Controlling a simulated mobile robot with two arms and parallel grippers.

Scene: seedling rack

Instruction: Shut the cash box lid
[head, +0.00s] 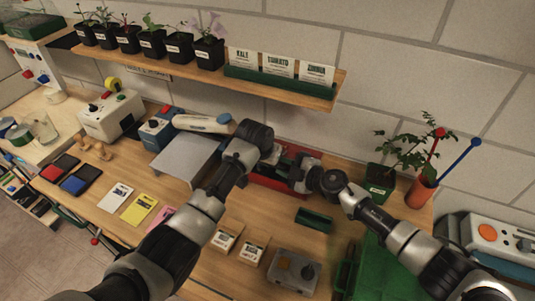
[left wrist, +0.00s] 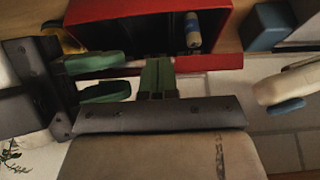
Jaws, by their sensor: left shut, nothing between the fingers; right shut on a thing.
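The red cash box (head: 270,183) stands near the wall at the middle of the bench, partly covered by my arms. In the left wrist view its red edge (left wrist: 208,62) and dark inside show, with a small blue and cream roll (left wrist: 192,30). My left gripper (left wrist: 157,78) is shut and empty, its green fingertips at the red edge; whether they touch cannot be told. My right gripper (head: 298,176) is at the box's right part. In the left wrist view its green fingers (left wrist: 103,76) lie on either side of the box's red edge. Lid and wall are hard to tell apart.
A shelf (head: 210,72) with potted seedlings and a seed packet holder (head: 278,81) hangs above. A grey stand (head: 186,160) and a blue device (head: 158,134) are left of the box. A potted plant (head: 380,185) and a red cup (head: 420,192) stand right.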

